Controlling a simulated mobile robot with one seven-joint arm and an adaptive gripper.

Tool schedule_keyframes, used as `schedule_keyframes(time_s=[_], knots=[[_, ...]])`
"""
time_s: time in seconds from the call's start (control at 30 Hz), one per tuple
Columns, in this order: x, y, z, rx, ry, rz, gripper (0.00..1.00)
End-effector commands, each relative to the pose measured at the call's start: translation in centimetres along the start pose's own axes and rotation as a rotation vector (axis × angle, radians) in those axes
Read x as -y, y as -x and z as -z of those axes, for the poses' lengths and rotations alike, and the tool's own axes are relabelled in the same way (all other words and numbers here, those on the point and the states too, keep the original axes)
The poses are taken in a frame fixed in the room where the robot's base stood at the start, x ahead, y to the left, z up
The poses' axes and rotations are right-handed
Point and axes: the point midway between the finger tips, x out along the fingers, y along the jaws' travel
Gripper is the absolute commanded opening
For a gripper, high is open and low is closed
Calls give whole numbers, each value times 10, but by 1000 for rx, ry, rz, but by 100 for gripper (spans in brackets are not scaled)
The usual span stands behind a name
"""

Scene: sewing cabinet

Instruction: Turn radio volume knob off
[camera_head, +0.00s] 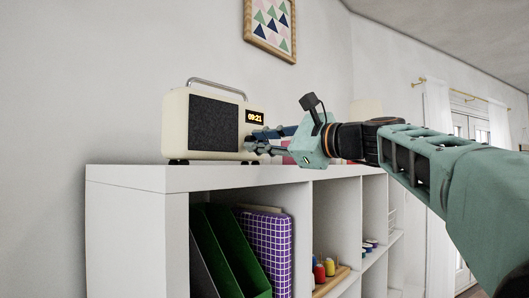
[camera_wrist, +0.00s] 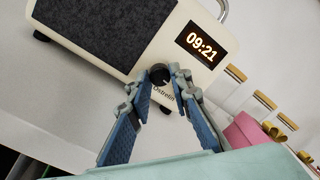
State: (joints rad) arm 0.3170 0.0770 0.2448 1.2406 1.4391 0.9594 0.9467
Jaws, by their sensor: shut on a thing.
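The radio (camera_head: 213,124) is a cream box with a dark speaker grille and a grey handle. It stands on top of the white cabinet, and its lit display (camera_wrist: 199,43) reads 09:21. The black volume knob (camera_wrist: 159,74) sits on the radio's front below the display. My gripper (camera_wrist: 159,78) reaches the knob with its blue-padded fingers on either side, shut on it. In the head view my gripper (camera_head: 252,142) meets the radio's right end and hides the knob.
The white cabinet (camera_head: 135,178) holds green folders (camera_head: 222,250) and a purple checked box (camera_head: 264,248). A pink box with a gold bow (camera_wrist: 252,133) and glass jars (camera_wrist: 231,80) stand right of the radio. A framed picture (camera_head: 270,43) hangs above.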

Motion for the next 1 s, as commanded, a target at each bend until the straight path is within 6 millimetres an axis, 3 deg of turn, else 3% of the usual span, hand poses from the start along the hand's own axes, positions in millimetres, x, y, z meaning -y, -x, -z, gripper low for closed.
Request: schedule_keyframes(time_s=[1.0], knots=[[0,0,2,64,964,-7,0]])
